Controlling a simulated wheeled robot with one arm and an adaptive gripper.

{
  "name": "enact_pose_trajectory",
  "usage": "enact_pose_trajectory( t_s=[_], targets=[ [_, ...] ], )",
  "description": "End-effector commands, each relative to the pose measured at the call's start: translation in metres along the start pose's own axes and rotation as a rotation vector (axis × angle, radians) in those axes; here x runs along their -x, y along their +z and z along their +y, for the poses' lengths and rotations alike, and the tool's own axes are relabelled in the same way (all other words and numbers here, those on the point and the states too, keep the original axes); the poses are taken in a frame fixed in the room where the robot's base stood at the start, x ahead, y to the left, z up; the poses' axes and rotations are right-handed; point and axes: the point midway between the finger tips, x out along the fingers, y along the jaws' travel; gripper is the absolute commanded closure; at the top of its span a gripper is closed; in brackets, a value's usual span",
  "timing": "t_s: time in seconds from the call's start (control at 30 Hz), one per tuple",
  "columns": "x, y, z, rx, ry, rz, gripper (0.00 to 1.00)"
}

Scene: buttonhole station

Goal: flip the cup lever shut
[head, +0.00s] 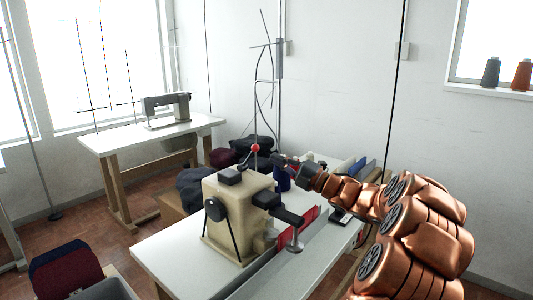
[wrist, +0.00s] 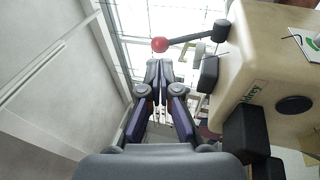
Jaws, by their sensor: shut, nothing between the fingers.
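The cup lever shows in the wrist view as a red ball knob (wrist: 159,45) on a dark rod that runs right to a black pivot on the machine. In the head view the red knob (head: 255,148) stands above the back of the cream buttonhole machine (head: 243,190). The machine's cream body (wrist: 262,62) fills the right of the wrist view. My gripper (wrist: 159,72) is shut and empty, its fingertips just below the knob in that picture; I cannot tell whether they touch it. In the head view my gripper (head: 277,159) is right of the knob, beside the machine's far end.
The machine stands on a white table (head: 175,250). A blue container (head: 282,178) and a red panel (head: 310,217) are close to my arm. A thread stand (head: 279,60) rises behind. Another table (head: 130,137) with a sewing machine (head: 167,108) stands at back left.

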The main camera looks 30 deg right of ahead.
Motion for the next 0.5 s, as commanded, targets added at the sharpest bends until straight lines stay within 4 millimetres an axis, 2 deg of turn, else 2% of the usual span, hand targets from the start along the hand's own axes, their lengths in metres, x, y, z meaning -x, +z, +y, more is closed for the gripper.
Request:
enact_pose_trajectory(
  t_s=[0.2, 0.5],
  targets=[
    [-0.027, -0.001, 0.001, 0.001, 0.0, 0.002, 1.0],
    [-0.042, 0.0, 0.0, 0.0, 0.0, -0.001, 1.0]
  ],
)
